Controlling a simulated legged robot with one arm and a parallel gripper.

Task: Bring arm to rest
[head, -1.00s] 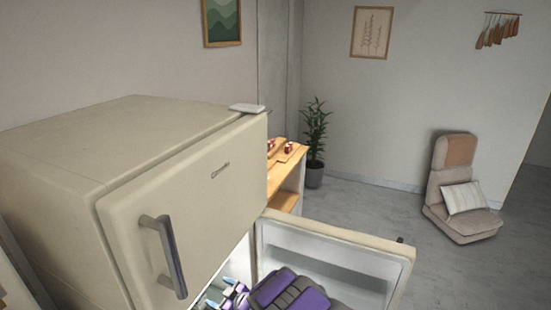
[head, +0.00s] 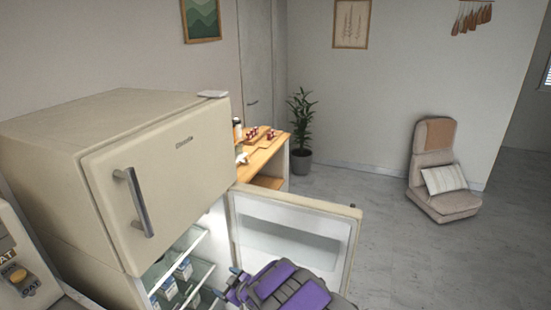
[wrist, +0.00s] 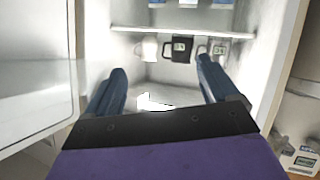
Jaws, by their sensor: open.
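My gripper (wrist: 163,90) is open and empty in the wrist view, its two blue fingers spread apart and pointing into the open lower part of the fridge (head: 120,200). The space between the fingers shows the fridge interior and a bright patch. In the head view my purple and grey arm is at the bottom, in front of the open lower door (head: 295,235). The gripper's fingertips are hard to make out there. Glass shelves (head: 190,292) inside hold several small containers (head: 183,270); a shelf (wrist: 190,33) also shows in the wrist view with dark and white containers below it.
The fridge's upper door is shut, with a grey handle (head: 134,202). A wooden counter (head: 264,155) with small red items stands behind the fridge. A potted plant (head: 301,125) and a floor chair (head: 436,165) are farther back. The floor at right is clear.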

